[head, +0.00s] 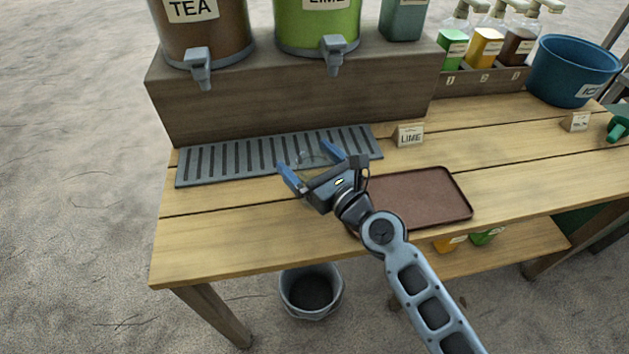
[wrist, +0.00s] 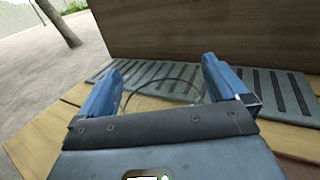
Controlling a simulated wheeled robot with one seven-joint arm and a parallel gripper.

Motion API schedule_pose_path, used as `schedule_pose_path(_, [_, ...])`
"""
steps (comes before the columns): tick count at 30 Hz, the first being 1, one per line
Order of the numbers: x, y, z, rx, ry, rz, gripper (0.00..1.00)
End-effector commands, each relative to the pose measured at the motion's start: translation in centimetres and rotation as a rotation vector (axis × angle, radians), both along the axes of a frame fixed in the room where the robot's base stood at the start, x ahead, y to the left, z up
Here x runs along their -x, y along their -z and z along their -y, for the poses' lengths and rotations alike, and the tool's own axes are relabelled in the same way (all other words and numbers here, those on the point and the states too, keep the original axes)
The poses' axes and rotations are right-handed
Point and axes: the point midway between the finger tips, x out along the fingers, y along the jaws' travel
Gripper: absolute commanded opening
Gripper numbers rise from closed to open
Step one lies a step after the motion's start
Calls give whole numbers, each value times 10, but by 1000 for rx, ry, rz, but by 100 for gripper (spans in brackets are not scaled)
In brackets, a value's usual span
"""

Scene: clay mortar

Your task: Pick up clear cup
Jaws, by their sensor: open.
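A clear cup (head: 313,159) stands at the front edge of the grey slotted drip tray (head: 225,165). It is see-through and hard to make out. My gripper (head: 309,163) is open, with its blue fingers pointing toward the tray. In the wrist view the cup's round rim (wrist: 162,84) shows between the two open fingers (wrist: 162,88). The lower part of the cup is hidden behind the gripper body. I cannot tell whether either finger touches it.
Tea (head: 205,35) and lime (head: 318,25) dispensers stand on a wooden riser (head: 290,95) behind the tray. A brown tray (head: 425,197) lies right of my gripper. A small lime sign (head: 409,135) stands nearby. A blue bucket (head: 572,70) is at the back right.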

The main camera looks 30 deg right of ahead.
Motion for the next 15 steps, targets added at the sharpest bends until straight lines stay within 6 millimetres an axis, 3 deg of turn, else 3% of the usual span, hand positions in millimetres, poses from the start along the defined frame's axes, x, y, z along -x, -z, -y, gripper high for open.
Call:
schedule_pose_path(5, [0,0,0,0,0,0,100])
schedule_pose_path(15, [0,0,0,1,0,0,68])
